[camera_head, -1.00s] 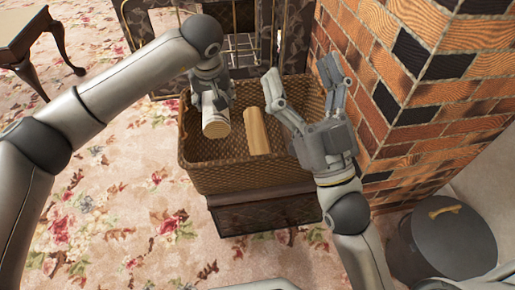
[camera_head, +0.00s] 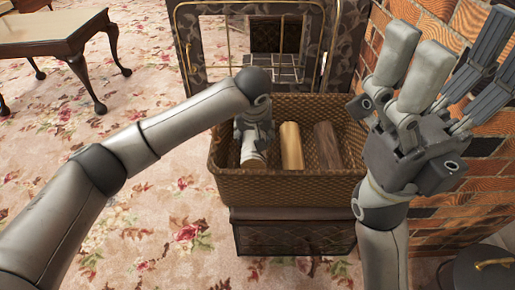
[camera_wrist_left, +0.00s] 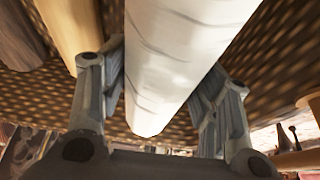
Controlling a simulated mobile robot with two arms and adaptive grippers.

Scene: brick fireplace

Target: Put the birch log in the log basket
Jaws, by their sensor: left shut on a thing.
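The birch log (camera_wrist_left: 175,55), white with thin dark marks, is between the fingers of my left gripper (camera_wrist_left: 163,92) in the left wrist view. My left gripper (camera_head: 254,155) is shut on it, pointing down inside the left part of the woven log basket (camera_head: 292,186). In the head view the birch log is mostly hidden by my gripper and arm, and I cannot tell whether it touches the basket floor. My right gripper (camera_head: 447,75) is open and empty, raised at the right, nearer the camera than the basket.
A pale yellow log (camera_head: 291,146) and a dark brown log (camera_head: 328,145) lie in the basket, right of my left gripper. A brick fireplace wall (camera_head: 485,200) bounds the right side. A wooden table (camera_head: 55,32) stands at back left. The carpet at left is clear.

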